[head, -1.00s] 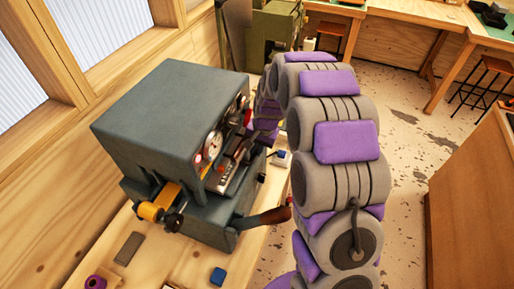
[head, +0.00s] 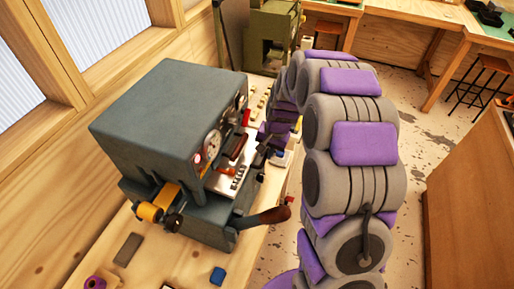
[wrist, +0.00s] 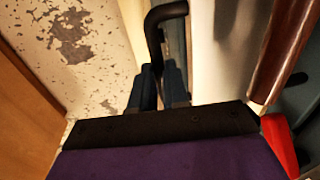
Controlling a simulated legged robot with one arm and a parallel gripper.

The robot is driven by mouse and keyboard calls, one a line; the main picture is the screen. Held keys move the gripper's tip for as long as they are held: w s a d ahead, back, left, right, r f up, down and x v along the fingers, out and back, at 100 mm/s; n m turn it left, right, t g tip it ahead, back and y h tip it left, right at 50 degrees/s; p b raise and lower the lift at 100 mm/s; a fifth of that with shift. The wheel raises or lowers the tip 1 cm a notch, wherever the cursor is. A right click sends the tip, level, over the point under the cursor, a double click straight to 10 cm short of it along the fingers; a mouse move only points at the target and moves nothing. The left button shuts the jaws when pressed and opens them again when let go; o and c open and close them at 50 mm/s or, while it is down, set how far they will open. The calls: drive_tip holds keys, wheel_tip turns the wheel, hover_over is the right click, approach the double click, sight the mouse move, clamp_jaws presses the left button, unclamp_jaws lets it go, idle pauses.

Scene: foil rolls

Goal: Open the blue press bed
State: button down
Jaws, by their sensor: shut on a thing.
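The blue press (head: 165,110) is a blue-grey box-shaped machine on the wooden bench. Its front, facing right, carries dials and a silver bed plate (head: 236,180) with small dark marks. In the wrist view, my gripper (wrist: 158,75) has its dark blue fingers shut on a bent black handle (wrist: 156,25). In the head view, my gripper (head: 262,152) is just off the press front, partly hidden by my arm. How the handle joins the bed is hidden.
A brown wooden lever (head: 262,217) sticks out low from the press; a wooden grip (wrist: 285,45) and red part (wrist: 278,142) lie close right of my gripper. Open floor (head: 425,140) lies to the right.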

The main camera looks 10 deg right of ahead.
drive_tip(key=s+d, duration=0.9)
drive_tip(key=d, duration=0.5)
drive_tip(key=shift+s+d, duration=0.3)
drive_tip(key=shift+s, duration=0.05)
drive_tip(key=c, duration=1.4)
unclamp_jaws()
wheel_tip(320, 180, up, 17)
drive_tip(key=s+d, duration=0.1)
drive_tip(key=d, duration=0.1)
drive_tip(key=shift+s+d+p, duration=0.3)
drive_tip(key=shift+d+p, duration=0.1)
drive_tip(key=shift+p, duration=0.05)
drive_tip(key=shift+a, duration=0.1)
drive_tip(key=s+a+f+n+g+b, duration=0.2)
drive_tip(key=s+a+n+b, duration=0.15)
drive_tip(key=s+a, duration=0.95)
drive_tip(key=s+a+f+n, duration=0.1)
drive_tip(key=s+a, duration=0.1)
drive_tip(key=s, duration=0.2)
drive_tip(key=s+a+f+n+h+b, duration=0.1)
drive_tip(key=s+a+f, duration=0.1)
drive_tip(key=s, duration=0.2)
drive_tip(key=s+a+f+n+g+b, duration=0.1)
drive_tip(key=s+a, duration=0.1)
drive_tip(key=s, duration=0.2)
drive_tip(key=shift+s+a+f+h, duration=0.3)
drive_tip(key=shift+s+a, duration=0.1)
